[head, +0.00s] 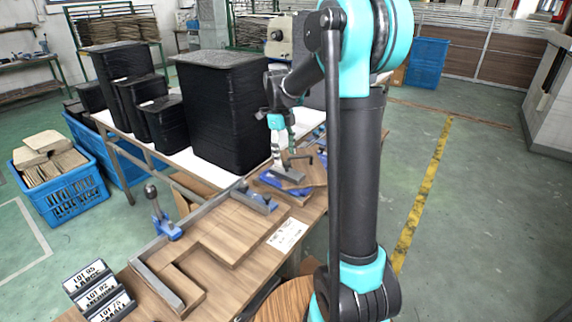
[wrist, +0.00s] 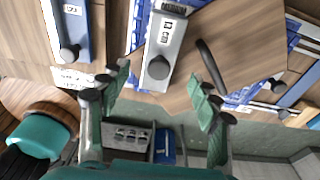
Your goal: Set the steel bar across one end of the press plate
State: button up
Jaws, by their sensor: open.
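A grey steel bar (wrist: 167,45) with a label and a black knob lies over a blue-edged piece on a wooden panel (wrist: 235,40), which I take for the press plate. In the head view a grey bar (head: 288,174) shows at that panel, partly hidden by my arm. My gripper (wrist: 160,97) is open in the wrist view, its green-padded fingers apart with nothing between them. The knob end of the bar lies just beyond the fingertips. I cannot tell the height gap. In the head view my gripper (head: 282,158) points down over the bar.
A second bar with a knob (wrist: 70,30) lies to the left. An L-shaped wooden panel (head: 215,245), a blue clamp (head: 163,218) and label blocks (head: 98,292) occupy the near bench. Tall black-wrapped stacks (head: 222,110) stand behind. The floor at right is clear.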

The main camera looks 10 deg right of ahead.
aim_at(283, 169)
jog(key=r, duration=0.6)
jog(key=shift+a, duration=0.2)
jog(key=s+d+f+n+t, duration=0.1)
jog(key=s+f+n, duration=0.4)
jog(key=s+n, duration=0.3)
jog(key=s+d+f+n+t, duration=0.2)
jog(key=s+f+n, duration=0.4)
jog(key=s+n, duration=0.3)
jog(key=s+d+f+n+t+y, duration=0.1)
jog(key=s+d+f+n+t, duration=0.1)
jog(key=s+f+n, duration=0.3)
jog(key=s+n, duration=0.3)
jog(key=n, duration=0.2)
jog(key=shift+s+f, duration=0.25)
jog(key=shift+s, duration=0.05)
